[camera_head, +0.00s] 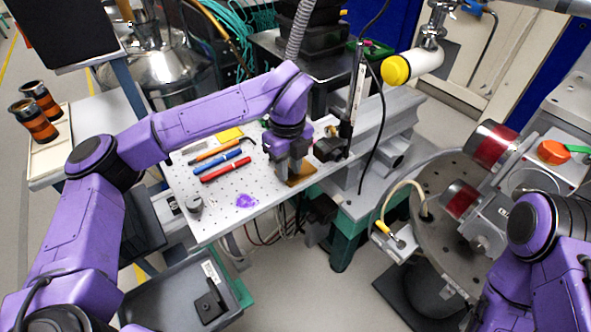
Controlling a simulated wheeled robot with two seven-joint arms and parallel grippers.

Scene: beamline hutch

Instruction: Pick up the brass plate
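The brass plate (303,174) is a small flat brownish-gold piece at the right front edge of the perforated metal breadboard (225,212). My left gripper (288,174) points down right at the plate, and its fingers cover the plate's left part. The fingertips overlap the plate in this view. I cannot tell whether they touch it, how wide they stand, or whether they hold it. The plate appears at the board's surface. My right arm shows at the lower right, but its gripper is out of view.
Red, blue and orange-handled tools (226,169) lie left of the gripper. A purple item (245,201) and a grey knob (195,204) sit near the front edge. A black post-mounted device (331,148) stands close on the right. A grey bin (185,290) is below.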

